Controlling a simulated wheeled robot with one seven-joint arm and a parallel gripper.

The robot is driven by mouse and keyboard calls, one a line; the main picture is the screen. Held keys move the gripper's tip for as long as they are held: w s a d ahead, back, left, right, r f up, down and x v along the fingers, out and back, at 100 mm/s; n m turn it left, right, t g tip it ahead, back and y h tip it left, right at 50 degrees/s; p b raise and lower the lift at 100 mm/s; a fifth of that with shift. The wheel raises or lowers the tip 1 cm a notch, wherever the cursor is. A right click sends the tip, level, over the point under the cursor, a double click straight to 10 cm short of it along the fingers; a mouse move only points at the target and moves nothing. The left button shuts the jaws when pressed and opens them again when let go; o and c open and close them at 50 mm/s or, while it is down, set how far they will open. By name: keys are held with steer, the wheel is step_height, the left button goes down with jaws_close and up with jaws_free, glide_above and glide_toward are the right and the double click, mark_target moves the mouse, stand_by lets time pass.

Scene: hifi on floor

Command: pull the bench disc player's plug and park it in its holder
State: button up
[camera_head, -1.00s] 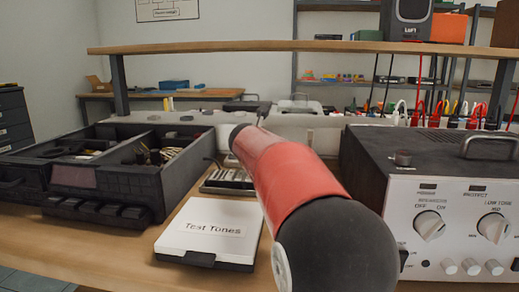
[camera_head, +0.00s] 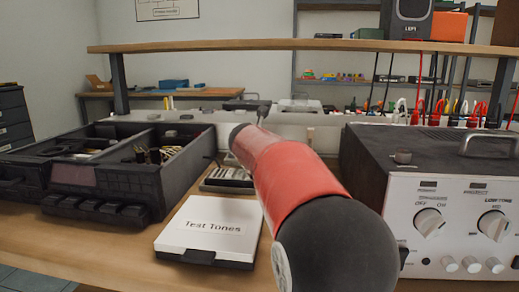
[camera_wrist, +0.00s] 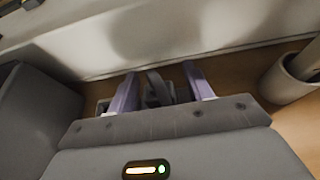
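In the wrist view, my gripper (camera_wrist: 159,74) has its two pale purple fingers apart and points down towards the wooden bench top by a pale wall. A dark, upright piece (camera_wrist: 156,90), perhaps the plug, stands between the fingers, with gaps on both sides. Its lower part is hidden by my gripper's grey body. A round, open cup (camera_wrist: 296,78), perhaps the holder, stands to the right. In the head view, my red and black arm hides much of the back of the bench. I cannot tell which device is the disc player.
A white "Test Tones" box (camera_head: 211,226) lies on the bench, with a small grey device (camera_head: 228,178) behind it. A black open-topped case (camera_head: 95,172) stands left and an amplifier (camera_head: 440,190) right. A shelf (camera_head: 215,47) spans above; several cables hang at right.

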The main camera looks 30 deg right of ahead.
steer(key=v, duration=0.7)
steer(key=shift+s+a+r, duration=0.15)
steer(key=shift+s+a, duration=0.05)
step_height(320, 180, up, 5)
steer(key=p, duration=0.5)
steer(key=shift+p, duration=0.3)
steer(key=shift+s, duration=0.1)
